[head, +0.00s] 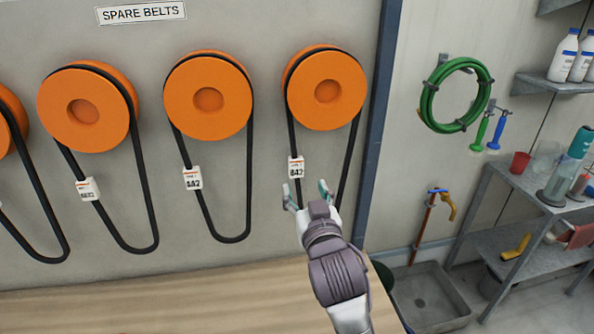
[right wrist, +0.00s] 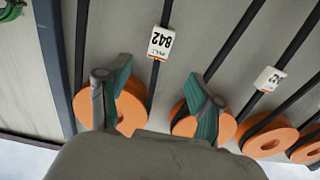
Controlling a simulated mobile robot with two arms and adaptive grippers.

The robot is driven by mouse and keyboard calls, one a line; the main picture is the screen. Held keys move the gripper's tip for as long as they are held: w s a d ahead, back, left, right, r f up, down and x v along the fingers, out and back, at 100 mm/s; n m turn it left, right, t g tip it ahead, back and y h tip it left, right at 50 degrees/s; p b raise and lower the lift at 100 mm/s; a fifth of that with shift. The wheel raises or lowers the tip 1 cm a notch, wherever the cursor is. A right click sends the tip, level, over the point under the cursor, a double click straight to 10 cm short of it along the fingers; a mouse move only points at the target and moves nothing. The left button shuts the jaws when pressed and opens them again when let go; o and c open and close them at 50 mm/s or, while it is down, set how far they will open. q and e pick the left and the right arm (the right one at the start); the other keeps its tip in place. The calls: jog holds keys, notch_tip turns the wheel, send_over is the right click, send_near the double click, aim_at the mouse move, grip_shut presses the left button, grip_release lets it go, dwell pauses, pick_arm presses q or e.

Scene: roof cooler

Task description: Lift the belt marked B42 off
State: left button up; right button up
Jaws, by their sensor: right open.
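The rightmost belt (head: 350,152) is a black loop hung over an orange round holder (head: 327,90). Its white tag (head: 296,168) on the left strand reads like B42 or 842; the first character is unclear. The tag also shows upside down in the right wrist view (right wrist: 160,43). My right gripper (head: 307,192) is open and empty at the belt's lower part, just below the tag, hiding the loop's bottom. In the right wrist view the tagged strand runs between the open fingers (right wrist: 160,92); touching cannot be told. My left gripper is not in view.
Another belt (head: 249,165) with a tag (head: 193,178) hangs just left, with more beyond it. A wooden worktop (head: 190,296) lies below. A blue post (head: 376,140) stands at right, then a green hose (head: 424,105) and a metal shelf (head: 520,182).

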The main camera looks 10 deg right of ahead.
aim_at(297, 167)
jog(key=w, duration=0.3)
jog(key=w+b, duration=0.1)
jog(key=shift+w+f, duration=0.15)
jog(key=shift+f, duration=0.1)
jog(key=w, duration=0.3)
jog(key=shift+d+r, duration=0.1)
jog(key=shift+r, duration=0.05)
jog(key=shift+w, duration=1.95)
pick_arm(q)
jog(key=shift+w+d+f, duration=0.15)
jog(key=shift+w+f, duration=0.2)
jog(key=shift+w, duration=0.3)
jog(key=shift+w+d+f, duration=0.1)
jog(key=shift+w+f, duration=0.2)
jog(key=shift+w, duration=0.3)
pick_arm(e)
jog(key=shift+c, duration=0.2)
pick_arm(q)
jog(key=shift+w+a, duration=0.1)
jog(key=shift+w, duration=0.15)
pick_arm(e)
grip_shut()
